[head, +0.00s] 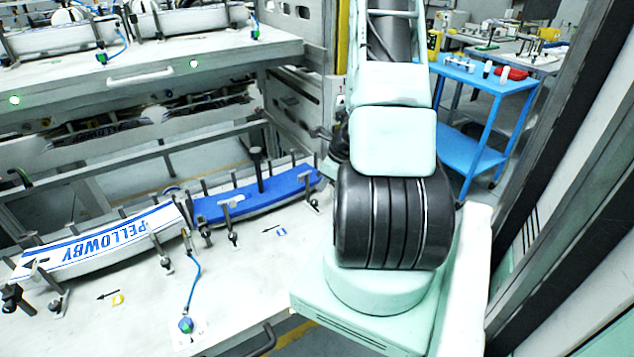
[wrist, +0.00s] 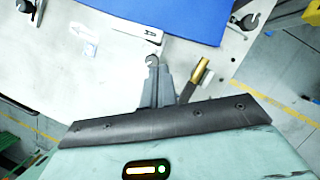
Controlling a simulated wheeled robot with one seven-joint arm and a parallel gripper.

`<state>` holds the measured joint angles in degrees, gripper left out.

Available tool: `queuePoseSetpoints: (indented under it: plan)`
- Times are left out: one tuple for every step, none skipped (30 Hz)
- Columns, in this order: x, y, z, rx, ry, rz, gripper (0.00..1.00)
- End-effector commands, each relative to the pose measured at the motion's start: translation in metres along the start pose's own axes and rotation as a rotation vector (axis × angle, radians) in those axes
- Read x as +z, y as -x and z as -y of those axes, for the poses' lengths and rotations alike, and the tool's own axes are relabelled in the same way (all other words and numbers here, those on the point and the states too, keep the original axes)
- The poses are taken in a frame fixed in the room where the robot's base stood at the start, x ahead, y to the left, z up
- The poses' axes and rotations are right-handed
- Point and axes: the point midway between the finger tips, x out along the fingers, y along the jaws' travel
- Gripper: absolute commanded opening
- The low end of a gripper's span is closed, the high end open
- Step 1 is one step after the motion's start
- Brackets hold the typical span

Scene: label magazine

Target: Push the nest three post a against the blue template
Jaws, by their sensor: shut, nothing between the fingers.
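The blue template (head: 258,194) is the curved blue piece on the right half of the lower shelf in the head view. It also shows at the top of the wrist view (wrist: 185,15). Several small clamp posts stand along its front edge, including one near its right end (head: 311,201); no marking shows which is nest three post a. In the wrist view my gripper (wrist: 158,78) is shut and empty, just below the blue edge. A light slotted bracket (wrist: 137,32) lies between its tip and the template. My arm hides the gripper in the head view.
A white PELLOWBY strip (head: 100,240) lies left of the template. A blue hose (head: 193,285) runs to a fitting at the front. An upper shelf (head: 140,75) overhangs behind. A blue cart (head: 480,85) stands at the right. A brass-coloured cylinder (wrist: 200,70) is right of my gripper.

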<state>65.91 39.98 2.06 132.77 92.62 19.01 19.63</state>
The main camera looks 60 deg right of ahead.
Motion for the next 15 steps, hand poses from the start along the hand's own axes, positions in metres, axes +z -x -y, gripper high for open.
queuePoseSetpoints:
  plan:
    - [0.007,0.001,0.000,0.001,0.001,0.000,0.00]
    - [0.010,-0.001,0.000,0.001,0.001,0.000,0.00]
    - [0.013,-0.002,0.000,0.000,0.000,-0.001,0.00]
    - [0.015,-0.003,0.000,0.000,0.000,-0.001,0.00]
    - [0.016,-0.004,0.000,0.000,-0.001,-0.001,0.00]
    - [0.018,-0.005,0.000,0.001,-0.001,-0.001,0.00]
    - [0.018,-0.005,0.000,0.001,0.000,-0.001,0.00]
    - [0.019,-0.006,0.000,0.001,0.000,-0.001,0.00]
    - [0.019,-0.006,0.000,0.000,-0.001,-0.001,0.00]
    - [0.019,-0.006,0.000,0.000,-0.001,-0.001,0.00]
    - [0.020,-0.007,0.000,0.000,-0.001,-0.001,0.00]
    - [0.019,-0.007,0.000,0.000,-0.001,-0.001,0.00]
    - [0.019,-0.007,0.000,0.000,-0.001,-0.001,0.00]
    - [0.019,-0.007,0.000,0.000,-0.001,-0.001,0.00]
    - [0.019,-0.007,0.000,0.000,-0.001,-0.001,0.00]
